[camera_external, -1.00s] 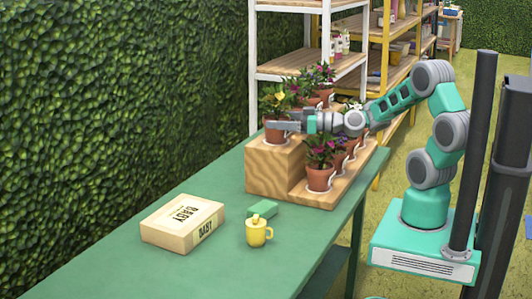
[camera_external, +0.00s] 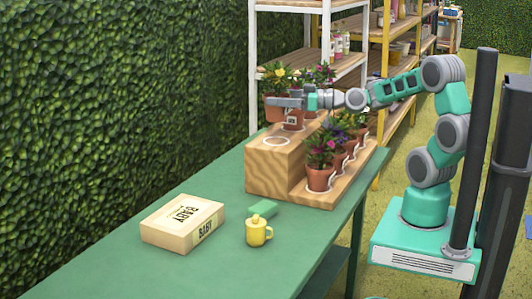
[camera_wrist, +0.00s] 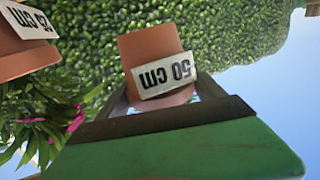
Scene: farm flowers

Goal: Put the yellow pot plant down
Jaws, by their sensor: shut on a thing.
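The yellow pot plant (camera_external: 275,76) has yellow flowers, green leaves and a terracotta pot. My gripper (camera_external: 283,102) is shut on its pot and holds it upright above the raised wooden block of the stand (camera_external: 262,170). An empty white ring (camera_external: 277,141) shows on the block's top below it. In the wrist view the held pot (camera_wrist: 147,47) sits between the fingers, with an upside-down "50 cm" label (camera_wrist: 167,75). Its flowers are hidden there.
Several potted plants stand in a row on the stand's lower step, including a pink-flowered one (camera_external: 320,178). Another pot (camera_wrist: 22,55) is close beside the held one.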

